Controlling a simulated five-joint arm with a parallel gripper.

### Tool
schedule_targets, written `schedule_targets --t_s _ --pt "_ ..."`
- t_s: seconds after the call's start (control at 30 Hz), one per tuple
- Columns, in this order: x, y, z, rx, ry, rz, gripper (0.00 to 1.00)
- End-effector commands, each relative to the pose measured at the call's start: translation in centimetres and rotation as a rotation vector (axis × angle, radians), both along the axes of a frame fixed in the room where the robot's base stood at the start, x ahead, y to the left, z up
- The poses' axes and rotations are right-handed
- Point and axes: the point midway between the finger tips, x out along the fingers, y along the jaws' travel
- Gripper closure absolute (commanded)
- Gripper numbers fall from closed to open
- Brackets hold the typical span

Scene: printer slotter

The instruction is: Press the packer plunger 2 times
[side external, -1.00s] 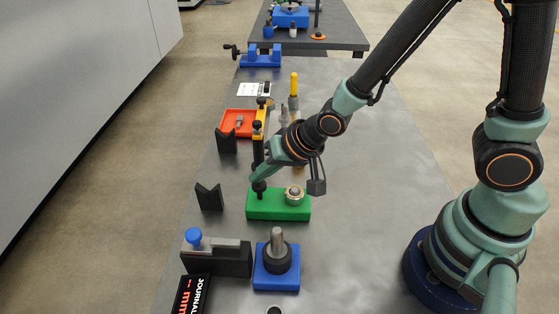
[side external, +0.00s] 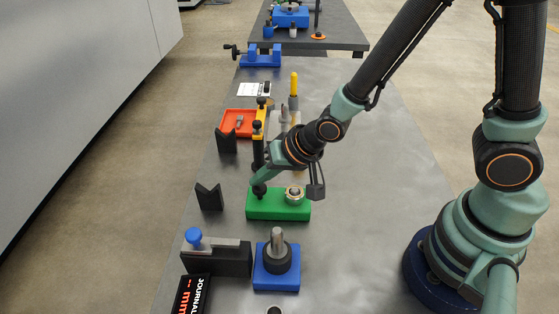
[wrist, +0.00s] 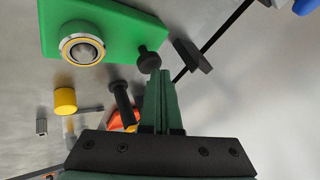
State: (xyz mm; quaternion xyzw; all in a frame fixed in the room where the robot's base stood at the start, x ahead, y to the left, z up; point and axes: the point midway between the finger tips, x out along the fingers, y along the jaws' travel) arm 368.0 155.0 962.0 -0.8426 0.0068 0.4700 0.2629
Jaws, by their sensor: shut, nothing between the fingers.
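The packer is a green block (side external: 280,209) on the grey bench, with a bearing (side external: 294,193) at its right end. Its plunger, a black round knob (side external: 259,190), stands at the left end. My gripper (side external: 256,181) is shut and empty, pointing down with its tips at the knob. In the wrist view the shut green fingers (wrist: 160,76) end right beside the black knob (wrist: 148,60). The green block (wrist: 115,22) and bearing (wrist: 82,49) lie beyond. I cannot tell for certain whether the tips touch the knob.
Black V-shaped stands (side external: 209,197) are left of the packer. A blue block with a post (side external: 277,268) stands in front, beside a dark fixture with a blue knob (side external: 217,258). Behind are an orange tray (side external: 236,123) and a yellow-topped tool (side external: 294,84). The bench right of the packer is clear.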

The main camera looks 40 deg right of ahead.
Motion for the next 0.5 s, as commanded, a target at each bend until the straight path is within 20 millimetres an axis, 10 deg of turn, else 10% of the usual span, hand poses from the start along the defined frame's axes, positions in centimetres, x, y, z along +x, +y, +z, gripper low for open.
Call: schedule_targets --t_s 0.5 --pt "-0.1 -0.03 -0.66 -0.001 0.003 0.0 1.0"
